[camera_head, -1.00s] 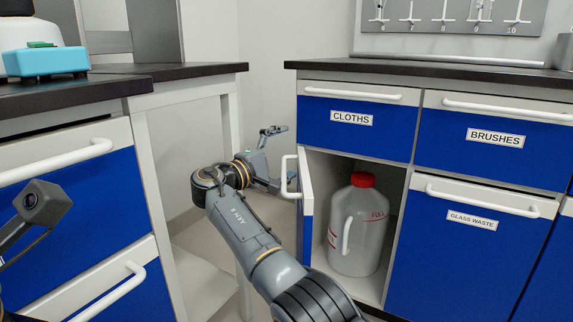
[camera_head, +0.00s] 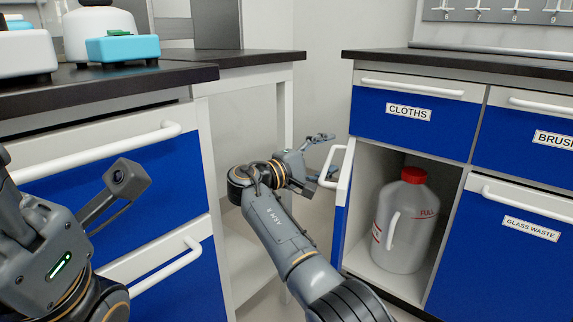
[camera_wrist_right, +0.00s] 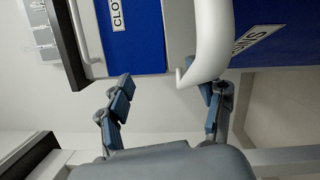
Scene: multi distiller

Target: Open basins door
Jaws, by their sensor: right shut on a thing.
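The basins door (camera_head: 340,224) stands open at the left side of its cabinet, seen nearly edge-on in the head view. Its white handle (camera_head: 327,164) faces left. In the wrist view, the door's blue front (camera_wrist_right: 262,20) carries a partly hidden label, and the handle (camera_wrist_right: 213,45) shows large. My right gripper (camera_head: 325,160) is at this handle, shut on it; in the wrist view, the fingers (camera_wrist_right: 168,95) look apart, with the handle close against the right one.
A clear jug (camera_head: 404,225) with a red cap stands inside the open cabinet. The cloths drawer (camera_head: 375,120) above and the glass waste door (camera_head: 505,245) to the right are shut. A bench with blue drawers (camera_head: 120,190) stands close on the left.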

